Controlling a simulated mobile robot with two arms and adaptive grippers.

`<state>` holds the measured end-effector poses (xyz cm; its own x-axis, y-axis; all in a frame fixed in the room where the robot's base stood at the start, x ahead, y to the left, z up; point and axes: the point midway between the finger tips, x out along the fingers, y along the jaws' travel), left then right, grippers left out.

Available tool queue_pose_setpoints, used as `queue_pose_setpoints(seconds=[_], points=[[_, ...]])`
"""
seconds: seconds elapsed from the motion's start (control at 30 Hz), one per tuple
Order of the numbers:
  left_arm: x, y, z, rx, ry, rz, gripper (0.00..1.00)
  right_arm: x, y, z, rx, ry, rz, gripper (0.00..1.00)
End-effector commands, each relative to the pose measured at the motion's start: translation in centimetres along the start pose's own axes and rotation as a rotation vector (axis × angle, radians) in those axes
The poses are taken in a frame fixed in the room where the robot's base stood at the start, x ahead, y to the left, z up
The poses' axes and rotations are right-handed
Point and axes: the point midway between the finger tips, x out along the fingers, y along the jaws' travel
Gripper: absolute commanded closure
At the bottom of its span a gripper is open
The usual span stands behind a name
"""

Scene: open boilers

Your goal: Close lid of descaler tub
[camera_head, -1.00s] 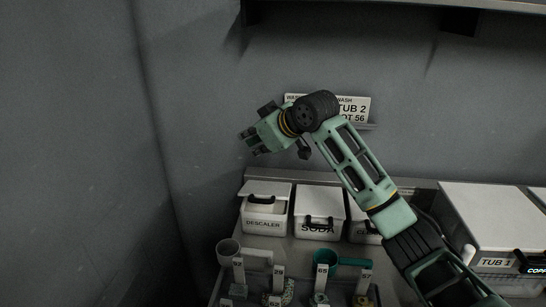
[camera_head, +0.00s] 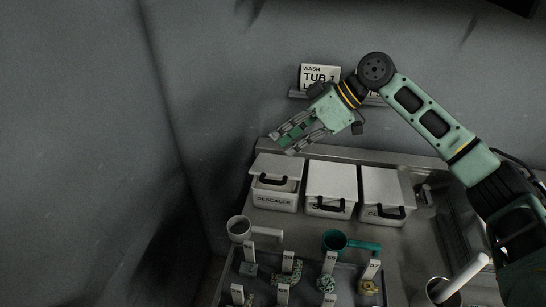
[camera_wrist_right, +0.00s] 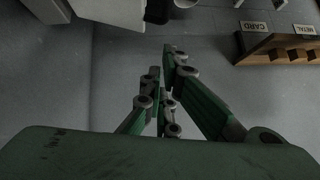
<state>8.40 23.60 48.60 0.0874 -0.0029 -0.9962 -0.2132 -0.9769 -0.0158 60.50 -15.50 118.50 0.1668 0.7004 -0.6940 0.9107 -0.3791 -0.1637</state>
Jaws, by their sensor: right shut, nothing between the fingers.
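The white descaler tub (camera_head: 274,199) stands at the left end of a row of three tubs on the steel counter. Its white lid (camera_head: 278,166) sits raised at the front, with a gap showing between lid and tub. A black handle (camera_head: 272,181) shows at the front, below the lid's edge. My right gripper (camera_head: 283,140) is shut and empty, above and behind the descaler lid in the picture, apart from it. Its fingers also show in the right wrist view (camera_wrist_right: 160,65), over floor, with no descaler tub clearly seen there. My left gripper is not in view.
The soda tub (camera_head: 330,208) and a third white tub (camera_head: 386,212) stand to the right, lids down. A wall sign (camera_head: 320,76) is behind my arm.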

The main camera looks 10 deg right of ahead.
Motion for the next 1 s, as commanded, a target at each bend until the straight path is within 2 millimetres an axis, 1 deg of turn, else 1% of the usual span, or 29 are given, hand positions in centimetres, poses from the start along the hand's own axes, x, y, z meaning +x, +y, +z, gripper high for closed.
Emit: queue_pose_setpoints(seconds=[0.03, 0.2, 0.3, 0.4, 0.6, 0.9, 1.0], points=[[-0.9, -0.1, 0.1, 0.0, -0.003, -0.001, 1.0, 0.9, -0.1, -0.2, 0.002, -0.003, -0.004, 1.0], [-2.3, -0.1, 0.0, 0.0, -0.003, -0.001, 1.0, 4.5, -0.1, -0.2, 0.003, -0.002, -0.002, 1.0], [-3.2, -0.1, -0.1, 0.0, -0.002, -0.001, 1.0, 5.6, 0.0, 1.0, 0.006, -0.004, 0.0, 1.0], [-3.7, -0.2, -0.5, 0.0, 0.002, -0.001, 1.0, 6.5, 0.0, 1.9, 0.005, -0.002, 0.0, 1.0], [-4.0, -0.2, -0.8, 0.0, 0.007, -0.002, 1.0, 7.5, 0.1, 2.8, 0.003, 0.0, 0.002, 1.0], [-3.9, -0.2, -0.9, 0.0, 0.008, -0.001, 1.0, 7.5, 0.1, 2.9, 0.002, 0.0, 0.002, 1.0], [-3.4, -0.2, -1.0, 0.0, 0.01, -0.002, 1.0, 7.9, 0.4, 3.0, -0.004, 0.001, 0.008, 1.0]])
